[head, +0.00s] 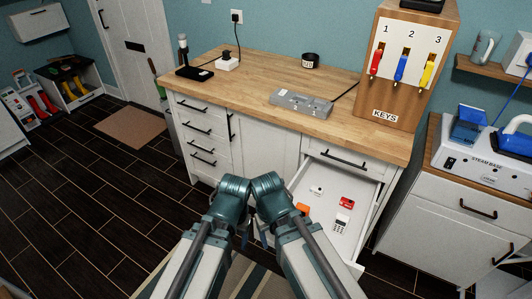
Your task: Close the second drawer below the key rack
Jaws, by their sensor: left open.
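The key rack (408,90) is a wooden board marked KEYS on the right of the worktop, with a red, a blue and a yellow key under 1, 2 and 3. Below it, the top drawer (362,153) is shut. The second drawer (368,222) is pulled out; it holds a red card, an orange item, a small white item and a calculator-like device. Its near front is partly hidden by my arm. My left gripper (244,237) is open, small and partly hidden between my folded arms, left of the drawer and apart from it. My right gripper cannot be made out.
The wooden worktop (247,92) carries a grey box (301,103), a black tin (310,60) and a charger. A white cabinet with a steam base (489,165) stands at the right, near the open drawer.

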